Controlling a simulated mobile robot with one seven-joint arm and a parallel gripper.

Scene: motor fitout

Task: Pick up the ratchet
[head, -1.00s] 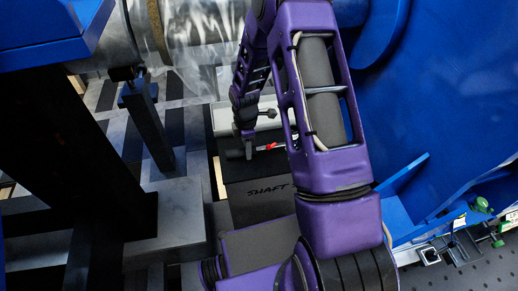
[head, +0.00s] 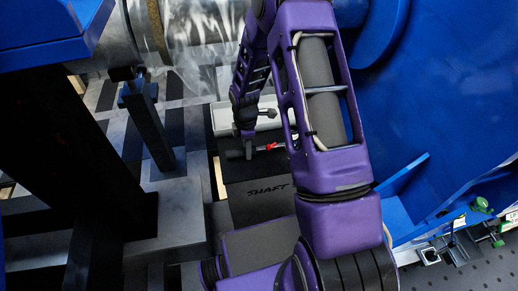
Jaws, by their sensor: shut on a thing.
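The ratchet (head: 269,147) is a slim tool with a dark part at the left, a red section and a pale end at the right. It lies roughly level across the picture, at the far end of the dark box top marked SHAFT (head: 260,205). My gripper (head: 247,148) points down onto the ratchet and is shut on it near its left part. The fingers are small here and partly cover the tool. My arm hides what lies to the right of the pale end. I cannot tell whether the ratchet touches the surface under it.
A pale grey tray (head: 224,118) stands just behind the ratchet. A large blue housing (head: 440,90) fills the right side. A dark post (head: 147,120) on a grey block stands at the left, with clear plastic wrap (head: 200,45) above. Green-handled clamps (head: 482,205) are at the lower right.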

